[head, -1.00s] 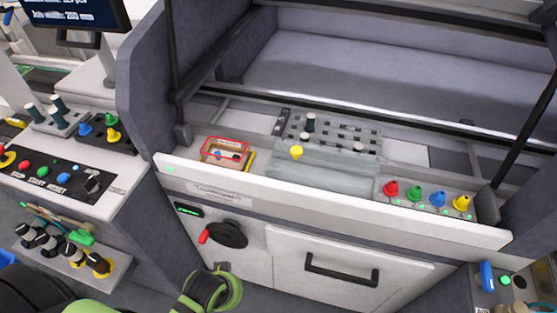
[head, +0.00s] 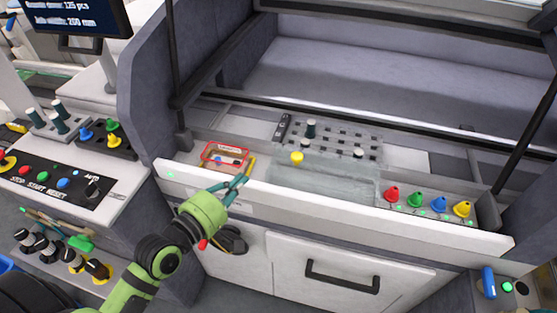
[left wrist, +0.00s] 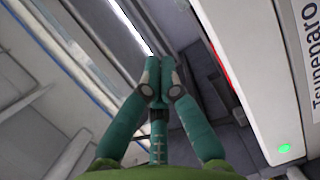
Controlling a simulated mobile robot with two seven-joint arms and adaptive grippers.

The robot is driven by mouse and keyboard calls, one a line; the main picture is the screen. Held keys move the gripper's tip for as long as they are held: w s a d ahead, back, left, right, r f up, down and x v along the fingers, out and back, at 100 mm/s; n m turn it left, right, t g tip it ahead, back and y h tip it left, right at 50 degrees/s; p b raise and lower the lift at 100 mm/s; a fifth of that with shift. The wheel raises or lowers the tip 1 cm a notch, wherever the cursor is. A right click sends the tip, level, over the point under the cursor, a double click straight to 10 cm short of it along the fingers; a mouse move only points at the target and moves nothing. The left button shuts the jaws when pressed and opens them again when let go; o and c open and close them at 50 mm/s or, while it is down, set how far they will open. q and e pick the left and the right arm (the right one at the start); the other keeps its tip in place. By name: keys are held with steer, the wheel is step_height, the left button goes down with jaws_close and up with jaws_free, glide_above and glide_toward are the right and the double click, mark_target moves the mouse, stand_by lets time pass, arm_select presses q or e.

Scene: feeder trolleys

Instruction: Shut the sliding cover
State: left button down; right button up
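A translucent grey cover (head: 322,183) lies over the front middle of the open machine bay, apparently the sliding cover. A yellow knob (head: 297,158) stands at its rear left edge. Behind it a grey slotted plate (head: 335,137) with a few dark and pale pegs lies uncovered. My left gripper (head: 241,179) is over the white front rail, left of the cover and apart from it. In the left wrist view its teal fingertips (left wrist: 159,72) meet, with nothing seen between them. The cover cannot be made out there. My right gripper is not in view.
A red-rimmed tray (head: 225,155) lies behind the left gripper. Red, green, blue and yellow knobs (head: 427,202) stand right of the cover. The white front rail (head: 330,208) runs along the bay. A black strut (head: 527,135) slants at the right.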

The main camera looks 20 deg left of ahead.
mark_target(279, 169)
arm_select(q)
steer(key=p+x, duration=0.1)
steer(key=x, duration=0.2)
steer(key=d+p+x, duration=0.1)
steer(key=x, duration=0.3)
steer(key=d+p+x, duration=0.1)
steer(key=x, duration=0.3)
steer(key=shift+s+f, duration=0.1)
steer(key=shift+d+f, duration=0.2)
steer(key=shift+d, duration=0.35)
steer(key=shift+w, duration=0.2)
